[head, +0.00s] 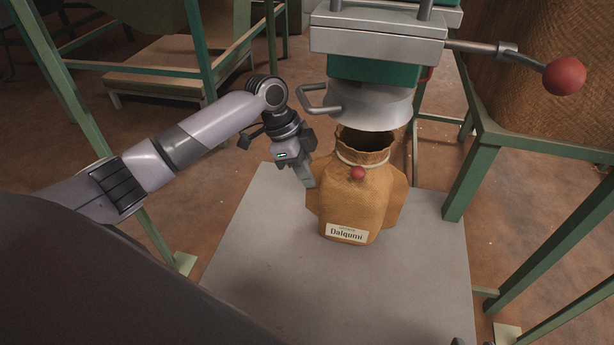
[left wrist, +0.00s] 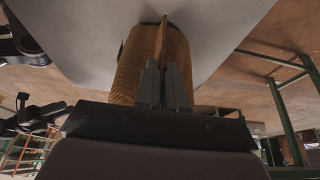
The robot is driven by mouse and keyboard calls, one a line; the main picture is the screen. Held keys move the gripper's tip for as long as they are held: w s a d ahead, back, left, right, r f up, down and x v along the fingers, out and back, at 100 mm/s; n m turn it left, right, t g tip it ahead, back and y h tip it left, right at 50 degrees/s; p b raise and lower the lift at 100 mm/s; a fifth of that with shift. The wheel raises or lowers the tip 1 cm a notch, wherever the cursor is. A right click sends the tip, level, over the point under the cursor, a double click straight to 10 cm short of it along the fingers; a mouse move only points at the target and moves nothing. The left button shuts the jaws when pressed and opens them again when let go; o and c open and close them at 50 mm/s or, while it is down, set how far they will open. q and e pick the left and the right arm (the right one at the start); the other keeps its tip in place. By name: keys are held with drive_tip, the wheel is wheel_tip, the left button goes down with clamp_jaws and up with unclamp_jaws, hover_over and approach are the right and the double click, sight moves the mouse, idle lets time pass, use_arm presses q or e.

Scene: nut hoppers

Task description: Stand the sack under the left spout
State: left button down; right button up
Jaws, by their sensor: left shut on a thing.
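The brown sack (head: 350,195) stands upright on the pale grey platform (head: 262,270). Its mouth is open, with a tie and a red bead at the neck and a label that reads Dalqumi. The metal spout (head: 375,105) is right above the sack's mouth. My left gripper (head: 308,182) is at the sack's left side. In the left wrist view its two fingers (left wrist: 165,85) are shut on the side seam of the sack (left wrist: 140,62). The sack hides part of the fingers in the head view.
A lever with a red knob (head: 564,76) sticks out to the right of the hopper housing (head: 378,32). A metal handle (head: 316,98) is left of the spout. Green frame legs (head: 466,160) stand at the right. The platform's front is clear.

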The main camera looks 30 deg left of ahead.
use_arm(q)
drive_tip(key=shift+f, duration=0.1)
drive_tip(key=c, duration=1.2)
unclamp_jaws()
use_arm(e)
drive_tip(key=shift+w+a, duration=0.1)
use_arm(q)
drive_tip(key=p+v, duration=0.3)
drive_tip(key=v, duration=0.9)
drive_tip(key=shift+p, duration=0.35)
use_arm(e)
drive_tip(key=shift+s+d+f+h, duration=0.1)
drive_tip(key=shift+s+d+h, duration=0.2)
drive_tip(key=shift+d, duration=0.35)
drive_tip(key=shift+s+d+f+h, duration=0.1)
drive_tip(key=shift+s+d+h, duration=0.2)
drive_tip(key=shift+d, duration=0.3)
drive_tip(key=shift+w+a+r, duration=0.1)
